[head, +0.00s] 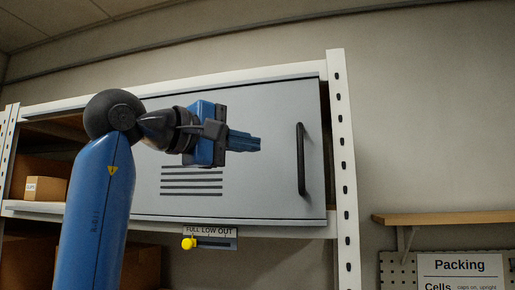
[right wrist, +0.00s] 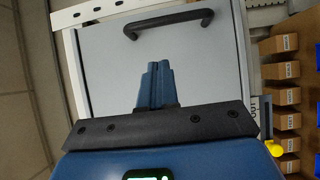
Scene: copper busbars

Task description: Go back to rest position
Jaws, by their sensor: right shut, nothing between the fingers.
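My right gripper (head: 245,142) is raised in front of a grey cabinet door (head: 270,185). Its blue fingers are shut and empty, pointing to the right in the head view. In the right wrist view its fingers (right wrist: 157,85) are together, with the grey door (right wrist: 205,60) beyond them. The door's black handle (head: 301,160) is right of the fingertips and apart from them. The handle also shows at the top of the right wrist view (right wrist: 168,24). The door looks closed or nearly so; I cannot tell which. My left gripper is not in view.
A white rack (head: 342,170) frames the cabinet. Below the door is a label plate (head: 210,231) with a yellow knob (head: 188,243). Cardboard boxes (head: 46,189) stand on the left. A wooden shelf (head: 445,217) and Packing sign (head: 460,270) are at right. Several small bins (right wrist: 287,97) show in the wrist view.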

